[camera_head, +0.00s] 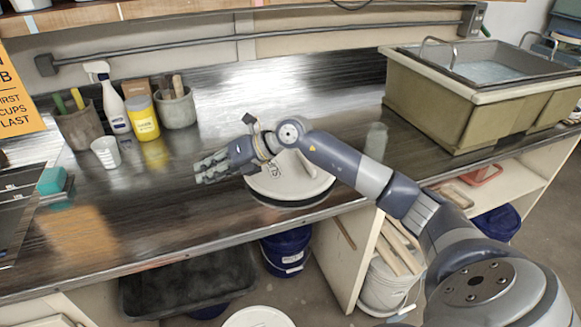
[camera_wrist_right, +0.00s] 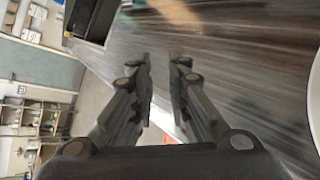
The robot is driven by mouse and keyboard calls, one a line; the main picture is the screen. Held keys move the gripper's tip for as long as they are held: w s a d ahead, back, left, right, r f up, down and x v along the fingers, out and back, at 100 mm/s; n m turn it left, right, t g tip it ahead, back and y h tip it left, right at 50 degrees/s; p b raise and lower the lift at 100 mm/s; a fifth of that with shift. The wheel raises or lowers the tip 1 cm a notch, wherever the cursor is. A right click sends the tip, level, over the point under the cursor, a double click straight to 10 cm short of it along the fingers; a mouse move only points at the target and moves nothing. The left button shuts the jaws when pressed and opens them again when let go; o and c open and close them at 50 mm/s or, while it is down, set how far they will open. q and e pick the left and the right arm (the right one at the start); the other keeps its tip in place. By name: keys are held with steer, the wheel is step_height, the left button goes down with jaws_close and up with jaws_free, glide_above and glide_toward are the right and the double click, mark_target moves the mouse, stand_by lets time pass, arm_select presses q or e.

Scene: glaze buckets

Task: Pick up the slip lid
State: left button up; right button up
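A round off-white lid (camera_head: 290,187) lies on the dark counter near its front edge, with dark lettering and a raised handle partly hidden by my right arm. I cannot read all the lettering. My right gripper (camera_head: 203,168) is over the counter to the left of the lid, with its wrist and forearm crossing above the lid. In the right wrist view its two fingers (camera_wrist_right: 163,62) stand apart with nothing between them. A pale curved edge at the right of that view (camera_wrist_right: 315,100) appears to be the lid. My left gripper is not in view.
A spray bottle (camera_head: 112,105), a yellow-labelled jar (camera_head: 143,119), tool pots and a white cup (camera_head: 105,153) stand at the back left. A large sink tub (camera_head: 430,98) stands at the right. Buckets (camera_head: 287,250) sit below the counter (camera_head: 150,215).

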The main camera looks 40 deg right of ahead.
steer(key=d+m+g+h, duration=0.15)
steer(key=d+h, duration=0.45)
steer(key=d, duration=1.1)
steer(key=m+g+h, duration=0.2)
steer(key=g+h, duration=0.1)
steer(key=h, duration=0.1)
glide_toward(290, 164)
steer(key=s+d+r, duration=0.2)
steer(key=d+r, duration=0.1)
steer(key=d, duration=0.1)
steer(key=shift+n, duration=0.25)
steer(key=p+x, duration=0.1)
steer(key=x, duration=0.3)
steer(key=shift+d+f, duration=0.1)
steer(key=shift+d, duration=0.05)
steer(key=shift+w+f+p, duration=0.2)
steer(key=shift+f+p, duration=0.2)
steer(key=shift+p, duration=0.1)
steer(key=p+x, duration=0.1)
steer(key=x, duration=0.2)
steer(key=shift+w+f, duration=0.1)
steer(key=shift+w, duration=0.15)
steer(key=shift+w+d+f, duration=0.1)
steer(key=shift+w+f, duration=0.1)
steer(key=shift+f, duration=0.3)
steer(key=shift+t, duration=0.25)
jaws_close()
